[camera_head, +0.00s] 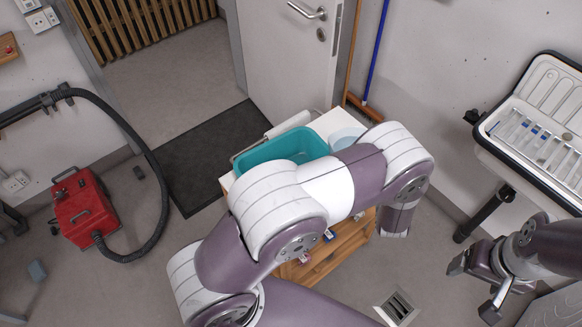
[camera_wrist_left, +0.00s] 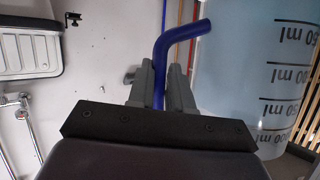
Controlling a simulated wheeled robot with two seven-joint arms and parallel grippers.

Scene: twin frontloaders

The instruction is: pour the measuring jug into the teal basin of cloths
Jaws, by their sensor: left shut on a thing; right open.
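The teal basin (camera_head: 258,155) stands on a wooden cabinet in the head view, partly covered by my left arm. Its cloths cannot be made out. The measuring jug (camera_wrist_left: 285,75), pale blue and translucent with dark ml marks, fills the right side of the left wrist view. My left gripper (camera_wrist_left: 160,82) is shut on its blue handle (camera_wrist_left: 185,40). In the head view my left gripper is hidden behind the arm. A pale blue rounded shape (camera_head: 345,137) shows beside the basin, possibly the jug. My right gripper (camera_head: 476,282) is open and empty at the lower right.
A wooden cabinet (camera_head: 335,255) stands under the basin. A red vacuum (camera_head: 85,210) with a black hose is on the floor at left. An open case (camera_head: 540,125) of tools is at right. A door (camera_head: 285,55) and a dark mat (camera_head: 205,160) lie behind.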

